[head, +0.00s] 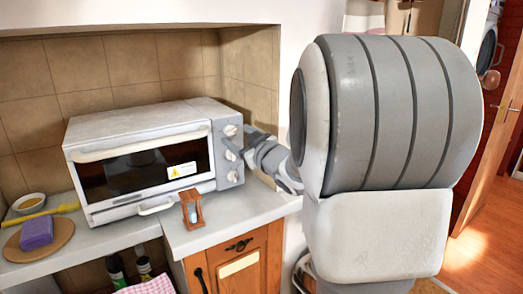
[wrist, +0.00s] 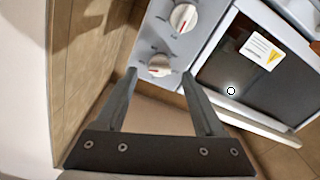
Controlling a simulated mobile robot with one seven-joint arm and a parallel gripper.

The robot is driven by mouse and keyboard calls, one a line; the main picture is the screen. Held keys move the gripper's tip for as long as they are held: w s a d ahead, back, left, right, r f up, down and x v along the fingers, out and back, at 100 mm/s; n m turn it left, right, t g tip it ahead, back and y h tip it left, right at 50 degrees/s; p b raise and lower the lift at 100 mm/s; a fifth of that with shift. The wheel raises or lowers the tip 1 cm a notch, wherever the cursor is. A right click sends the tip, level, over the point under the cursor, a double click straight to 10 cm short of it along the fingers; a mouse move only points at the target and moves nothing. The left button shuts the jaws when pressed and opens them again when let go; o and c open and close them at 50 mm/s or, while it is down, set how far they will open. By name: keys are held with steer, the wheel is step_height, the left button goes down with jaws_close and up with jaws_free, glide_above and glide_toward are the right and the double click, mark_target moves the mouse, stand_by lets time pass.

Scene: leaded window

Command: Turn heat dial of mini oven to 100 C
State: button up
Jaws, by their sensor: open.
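The white mini oven (head: 140,115) stands on the counter, with a grey control panel and several dials on its right side. In the head view my gripper (head: 240,140) is at the panel, near the upper dial (head: 230,130). In the wrist view the open gripper (wrist: 160,73) has its fingertips on either side of a round white dial (wrist: 159,65) with a red mark. I cannot tell whether the fingers touch it. A second white dial (wrist: 183,18) is farther up in that view. The dial markings are too small to read.
The door handle (wrist: 250,125) runs close to one finger. A tiled wall (head: 248,75) is beside the panel. A small hourglass (head: 192,209) stands in front of the oven. A purple sponge (head: 36,233) lies on a round board to the left.

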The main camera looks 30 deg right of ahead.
steer(key=s+p, duration=0.1)
steer(key=s, duration=1.4)
steer(key=shift+d, duration=0.3)
steer(key=shift+w, duration=0.1)
